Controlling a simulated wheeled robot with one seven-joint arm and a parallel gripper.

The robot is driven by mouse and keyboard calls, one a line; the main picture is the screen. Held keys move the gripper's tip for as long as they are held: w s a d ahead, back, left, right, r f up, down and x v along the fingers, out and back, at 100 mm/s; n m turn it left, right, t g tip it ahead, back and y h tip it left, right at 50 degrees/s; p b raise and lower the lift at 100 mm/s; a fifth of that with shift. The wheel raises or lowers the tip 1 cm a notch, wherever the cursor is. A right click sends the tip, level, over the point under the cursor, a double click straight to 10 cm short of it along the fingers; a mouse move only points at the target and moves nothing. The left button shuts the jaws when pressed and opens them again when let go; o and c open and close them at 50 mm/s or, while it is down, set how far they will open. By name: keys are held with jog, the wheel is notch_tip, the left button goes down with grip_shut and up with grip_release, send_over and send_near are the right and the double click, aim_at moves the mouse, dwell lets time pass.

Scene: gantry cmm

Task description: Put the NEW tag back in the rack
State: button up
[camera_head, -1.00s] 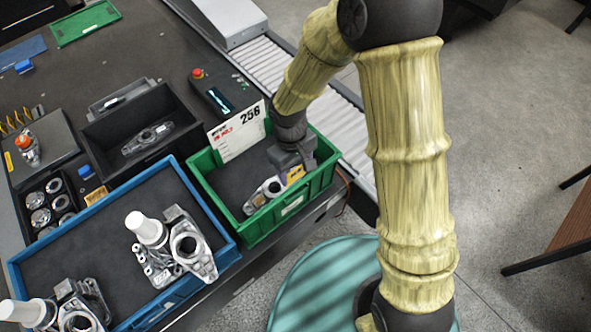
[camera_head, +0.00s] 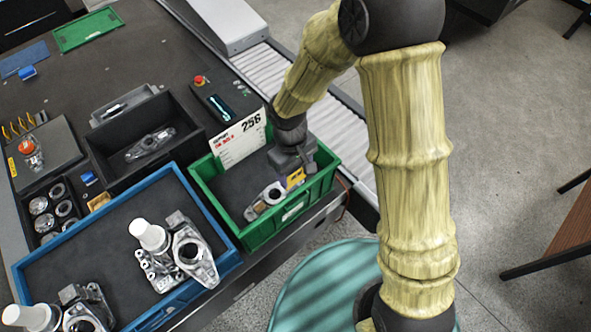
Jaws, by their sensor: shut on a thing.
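My gripper (camera_head: 291,163) is low inside the green bin (camera_head: 264,232), at its right side. It is shut on a small yellow tag (camera_head: 295,178) with dark marks, too small to read. The fingertips are partly hidden by the gripper body. A metal casting (camera_head: 265,200) lies in the bin close to the left of the tag; I cannot tell whether they touch. A rack with several upright yellow tags (camera_head: 18,127) stands at the far left, behind a grey panel.
A white card marked 256 (camera_head: 238,140) stands at the green bin's back edge. A blue tray (camera_head: 212,200) with castings and white-capped parts is left of it. A black bin (camera_head: 110,140) with one casting lies between the green bin and rack. A roller conveyor (camera_head: 285,80) runs behind.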

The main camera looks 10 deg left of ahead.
jog(key=shift+r+p, duration=0.75)
jog(key=shift+r, duration=0.35)
